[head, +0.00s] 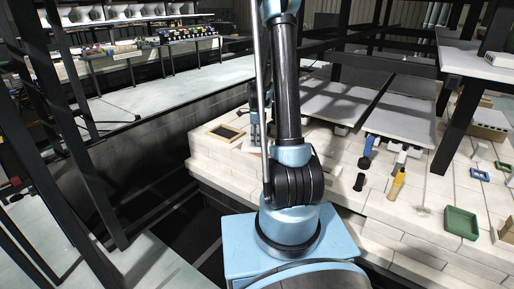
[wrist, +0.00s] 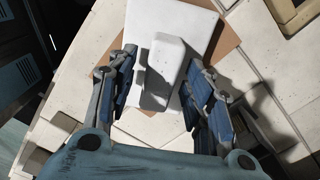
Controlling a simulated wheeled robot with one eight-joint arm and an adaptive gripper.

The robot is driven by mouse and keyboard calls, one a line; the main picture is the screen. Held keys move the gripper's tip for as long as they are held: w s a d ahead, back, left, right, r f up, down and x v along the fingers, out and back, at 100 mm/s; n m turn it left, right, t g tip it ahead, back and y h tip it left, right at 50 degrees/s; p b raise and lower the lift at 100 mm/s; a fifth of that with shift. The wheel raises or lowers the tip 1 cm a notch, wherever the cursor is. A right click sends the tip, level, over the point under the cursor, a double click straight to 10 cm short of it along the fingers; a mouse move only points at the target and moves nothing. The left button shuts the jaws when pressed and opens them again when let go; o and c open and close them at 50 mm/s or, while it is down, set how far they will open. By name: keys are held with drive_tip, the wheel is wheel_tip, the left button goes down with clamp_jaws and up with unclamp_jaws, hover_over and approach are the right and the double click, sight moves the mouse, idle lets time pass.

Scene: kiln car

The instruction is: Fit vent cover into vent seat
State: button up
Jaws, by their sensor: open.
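What looks like the vent cover (wrist: 198,22) is a white plate with a raised white rectangular block (wrist: 165,65) as its grip. It lies on a brown sheet (wrist: 229,40) in the wrist view. My gripper (wrist: 161,92) is open, with one blue-padded finger on each side of the block; gaps show on both sides. In the head view my gripper (head: 254,128) is small and partly hidden behind my arm, over the pale brick deck. A tan square frame with a dark opening (head: 242,134), probably the vent seat, lies just left of it. Its corner shows in the wrist view (wrist: 289,27).
The pale brick deck (head: 345,180) has grey shelf slabs (head: 338,102) on posts behind. Blue and yellow-handled tools (head: 397,186) and a green tray (head: 461,222) lie to the right. Dark posts (head: 455,125) rise at right. The deck's left edge drops into a dark gap.

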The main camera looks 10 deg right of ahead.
clamp_jaws()
drive_tip(key=shift+r, duration=0.55)
idle(0.7)
drive_tip(key=shift+r, duration=1.55)
